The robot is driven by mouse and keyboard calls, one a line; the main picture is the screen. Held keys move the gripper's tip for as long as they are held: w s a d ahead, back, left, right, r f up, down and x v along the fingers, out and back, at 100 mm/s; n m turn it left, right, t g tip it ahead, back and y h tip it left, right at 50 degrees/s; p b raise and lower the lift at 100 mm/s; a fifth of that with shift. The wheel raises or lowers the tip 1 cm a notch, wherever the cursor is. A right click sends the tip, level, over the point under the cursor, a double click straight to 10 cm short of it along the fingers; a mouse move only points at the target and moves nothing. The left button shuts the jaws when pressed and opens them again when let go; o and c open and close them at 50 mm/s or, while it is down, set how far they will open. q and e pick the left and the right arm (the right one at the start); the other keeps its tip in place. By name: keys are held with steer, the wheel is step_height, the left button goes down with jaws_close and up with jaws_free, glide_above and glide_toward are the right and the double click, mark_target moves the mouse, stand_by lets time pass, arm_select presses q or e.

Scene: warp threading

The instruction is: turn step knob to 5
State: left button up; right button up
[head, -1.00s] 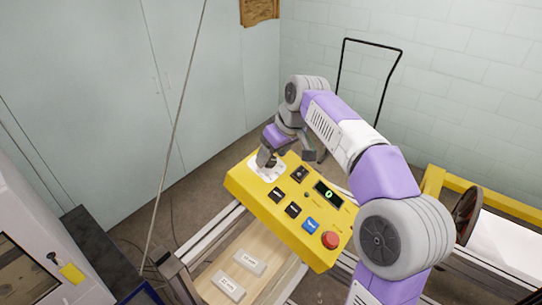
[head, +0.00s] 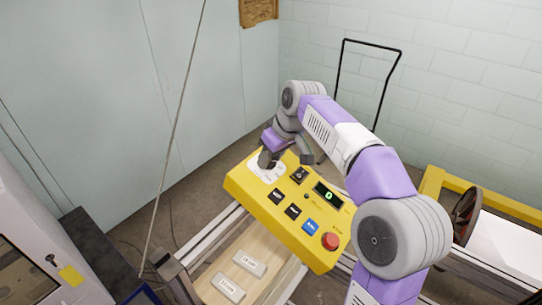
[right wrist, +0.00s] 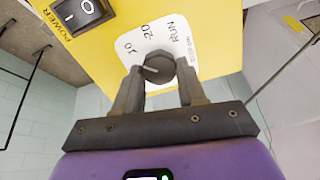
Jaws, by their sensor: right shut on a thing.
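The step knob (right wrist: 158,68) is a dark grey round knob on a white dial plate (right wrist: 143,44) in the right wrist view. The dial shows 10, 20 and RUN; a 5 mark is not legible. The dial sits at the upper left end of the yellow control panel (head: 262,200) in the head view. My right gripper (right wrist: 158,82) is shut on the knob, one finger on each side. My left gripper is not in view.
The panel also bears a power rocker switch (right wrist: 84,14), a green display (head: 328,195) reading 0, dark and blue buttons, and a red stop button (head: 330,241). Two pale labelled blocks lie on the wooden shelf (head: 246,247) below. A thin cord (head: 178,120) hangs at left.

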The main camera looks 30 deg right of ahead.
steer(key=n+p, duration=0.1)
steer(key=n, duration=0.3)
steer(key=shift+n, duration=0.3)
steer(key=shift+s+n, duration=0.1)
steer(key=shift+n, duration=1.9)
steer(key=shift+a+p, duration=0.1)
steer(key=shift+p, duration=0.2)
steer(key=o, duration=1.1)
steer(key=shift+c, duration=0.2)
steer(key=v, duration=0.7)
steer(key=shift+r+p, duration=0.3)
steer(key=shift+p, duration=0.05)
steer(key=shift+s, duration=0.1)
